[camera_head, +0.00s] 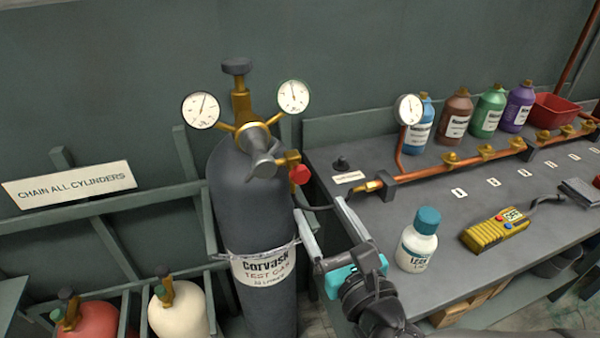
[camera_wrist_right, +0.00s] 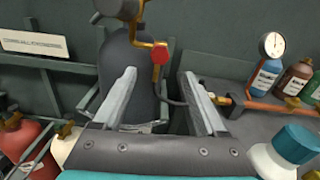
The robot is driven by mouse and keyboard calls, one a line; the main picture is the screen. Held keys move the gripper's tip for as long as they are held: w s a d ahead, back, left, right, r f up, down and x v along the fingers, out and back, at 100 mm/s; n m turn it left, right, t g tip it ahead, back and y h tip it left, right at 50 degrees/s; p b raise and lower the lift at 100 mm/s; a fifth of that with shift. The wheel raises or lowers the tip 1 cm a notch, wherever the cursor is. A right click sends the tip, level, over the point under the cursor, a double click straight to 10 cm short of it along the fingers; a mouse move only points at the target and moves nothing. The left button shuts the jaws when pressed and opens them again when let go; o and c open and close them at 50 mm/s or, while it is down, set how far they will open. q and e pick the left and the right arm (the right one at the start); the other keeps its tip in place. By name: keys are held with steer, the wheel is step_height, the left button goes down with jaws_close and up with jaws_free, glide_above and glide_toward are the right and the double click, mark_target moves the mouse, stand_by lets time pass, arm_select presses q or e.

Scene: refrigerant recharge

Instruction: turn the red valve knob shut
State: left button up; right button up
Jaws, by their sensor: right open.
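The red valve knob (camera_head: 299,174) sits on a brass fitting at the right side of the regulator, on top of a tall dark grey gas cylinder (camera_head: 238,210). My right gripper (camera_head: 320,207) is open and empty, below and to the right of the knob, its fingers pointing up toward it. In the right wrist view the red knob (camera_wrist_right: 159,56) shows just past the fingertips, in line with the gap between them. Nothing is between the fingers. My left gripper is not in view.
A grey workbench (camera_head: 460,215) to the right holds a white bottle with a teal cap (camera_head: 418,242), a yellow meter (camera_head: 495,232) and copper piping (camera_head: 440,165). A black hose runs from the brass fitting to the bench. Two gauges (camera_head: 201,110) stand above the cylinder.

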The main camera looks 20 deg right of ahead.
mark_target(302, 176)
steer(key=w+b, duration=0.1)
steer(key=w, duration=0.8)
steer(key=shift+w+a, duration=0.15)
steer(key=shift+w, duration=1.15)
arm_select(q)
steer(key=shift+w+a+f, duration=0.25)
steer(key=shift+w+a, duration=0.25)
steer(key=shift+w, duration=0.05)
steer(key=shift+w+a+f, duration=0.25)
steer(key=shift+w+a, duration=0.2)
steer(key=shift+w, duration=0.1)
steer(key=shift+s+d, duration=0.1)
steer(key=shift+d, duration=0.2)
arm_select(e)
jaws_close()
